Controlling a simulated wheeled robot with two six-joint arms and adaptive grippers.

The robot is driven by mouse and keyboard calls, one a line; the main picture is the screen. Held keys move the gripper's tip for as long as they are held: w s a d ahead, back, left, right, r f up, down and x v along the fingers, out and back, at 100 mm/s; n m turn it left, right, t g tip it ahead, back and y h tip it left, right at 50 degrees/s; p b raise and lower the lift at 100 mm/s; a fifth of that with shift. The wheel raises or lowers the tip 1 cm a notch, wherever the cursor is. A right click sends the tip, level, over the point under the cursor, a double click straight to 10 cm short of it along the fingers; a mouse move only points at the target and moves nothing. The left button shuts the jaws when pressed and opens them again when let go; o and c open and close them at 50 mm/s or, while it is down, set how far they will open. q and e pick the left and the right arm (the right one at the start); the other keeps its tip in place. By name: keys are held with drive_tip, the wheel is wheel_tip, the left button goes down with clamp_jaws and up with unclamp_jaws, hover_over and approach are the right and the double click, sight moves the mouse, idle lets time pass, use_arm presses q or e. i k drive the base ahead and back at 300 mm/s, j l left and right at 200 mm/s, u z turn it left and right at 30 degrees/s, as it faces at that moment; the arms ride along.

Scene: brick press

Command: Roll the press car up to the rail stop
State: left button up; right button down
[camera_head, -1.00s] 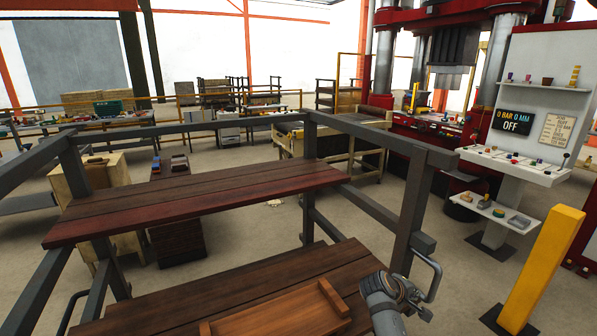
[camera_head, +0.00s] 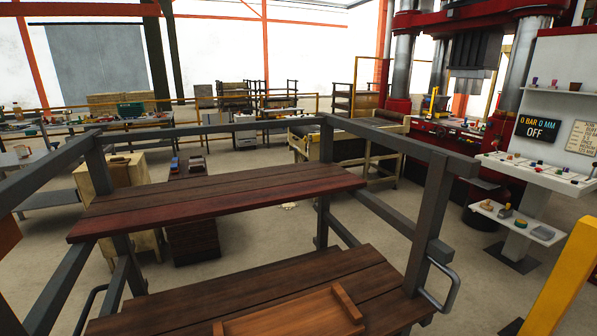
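A rack with a grey metal frame and dark wooden decks (camera_head: 215,203) fills the foreground; I take it to be the press car. A bent grey handle (camera_head: 452,290) is fixed to its right post. Its wheels are hidden below the picture. I cannot make out a rail or a rail stop. Neither gripper is in view.
A red press (camera_head: 463,138) stands at the back right. A white control stand (camera_head: 530,175) with a display reading OFF is at the right. A yellow post (camera_head: 565,285) rises at the lower right. A wooden tray (camera_head: 295,318) lies on the lower deck. Bare floor shows between.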

sight(389, 302)
drive_tip(key=k+u, duration=0.55)
drive_tip(key=u, duration=0.2)
